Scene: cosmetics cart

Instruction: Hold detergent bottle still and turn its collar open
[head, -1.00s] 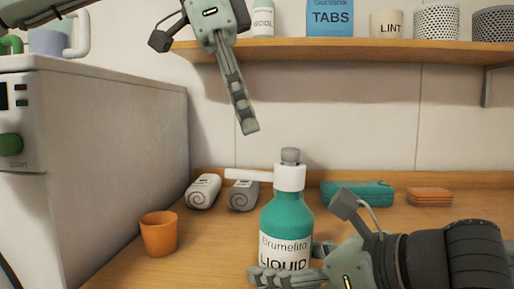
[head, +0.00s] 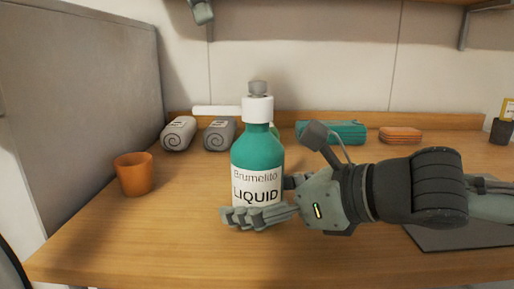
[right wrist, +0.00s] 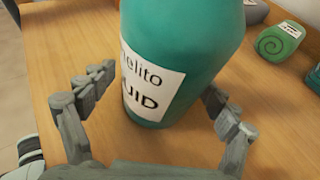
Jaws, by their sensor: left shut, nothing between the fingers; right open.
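The teal detergent bottle (head: 257,158) stands upright on the wooden counter, its label facing me. It has a white collar (head: 257,108) with a white spout (head: 215,110) pointing left and a grey knob (head: 258,87) on top. My right gripper (head: 256,202) is open around the lower bottle, one finger in front and the other partly hidden behind. In the right wrist view, its fingers (right wrist: 160,88) stand on either side of the bottle (right wrist: 180,55), with visible gaps.
An orange cup (head: 134,175) stands left, near a grey appliance (head: 100,90). Rolled towels (head: 178,134) lie behind the bottle to the left.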

